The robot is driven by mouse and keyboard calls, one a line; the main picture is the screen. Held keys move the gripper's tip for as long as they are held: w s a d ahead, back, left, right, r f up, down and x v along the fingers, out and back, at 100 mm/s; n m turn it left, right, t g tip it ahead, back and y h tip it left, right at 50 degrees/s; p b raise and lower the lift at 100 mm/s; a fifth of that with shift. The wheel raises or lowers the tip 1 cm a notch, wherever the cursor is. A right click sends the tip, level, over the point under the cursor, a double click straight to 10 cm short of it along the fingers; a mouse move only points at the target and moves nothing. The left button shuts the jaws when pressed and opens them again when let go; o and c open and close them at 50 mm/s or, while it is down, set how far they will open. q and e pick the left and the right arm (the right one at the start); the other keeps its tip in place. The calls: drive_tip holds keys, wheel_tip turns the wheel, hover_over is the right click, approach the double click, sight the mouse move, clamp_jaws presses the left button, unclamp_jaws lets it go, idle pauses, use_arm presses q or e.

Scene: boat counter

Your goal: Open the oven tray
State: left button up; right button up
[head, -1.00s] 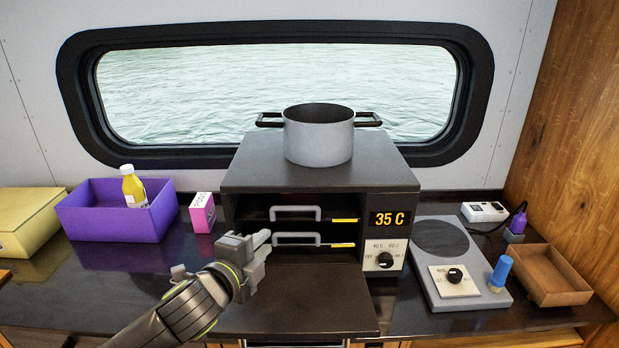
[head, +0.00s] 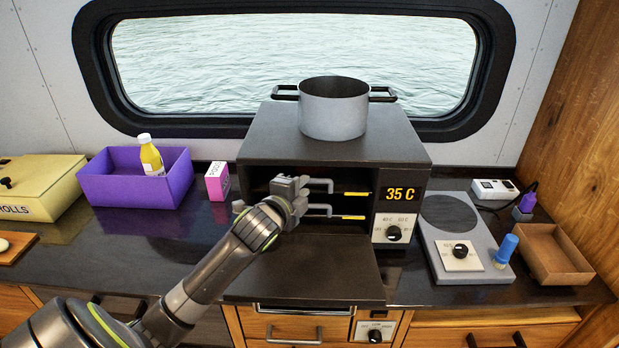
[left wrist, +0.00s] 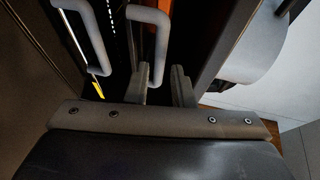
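The dark oven (head: 262,150) stands on the counter with its door (head: 310,272) folded down flat. Inside are two trays, one above the other, with grey handles: the upper handle (head: 321,183) and the lower handle (head: 320,208). My left gripper (head: 300,188) is open at the oven's mouth, at the left end of the upper handle. In the left wrist view its fingers (left wrist: 163,88) are apart, with the upper handle (left wrist: 161,40) close in front of them; I cannot tell if they touch it. The lower handle (left wrist: 100,45) lies to the left there. My right gripper is out of view.
A grey pot (head: 334,115) stands on the oven. Left are a pink box (head: 217,182) and a purple bin (head: 135,188) with a yellow bottle (head: 151,157). Right are a hot plate (head: 450,255), a blue-topped object (head: 507,248) and a brown open box (head: 552,262).

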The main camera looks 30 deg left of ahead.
use_arm(q)
drive_tip(key=shift+p+x, duration=0.4)
drive_tip(key=shift+x, duration=2)
drive_tip(key=shift+f, duration=0.1)
clamp_jaws()
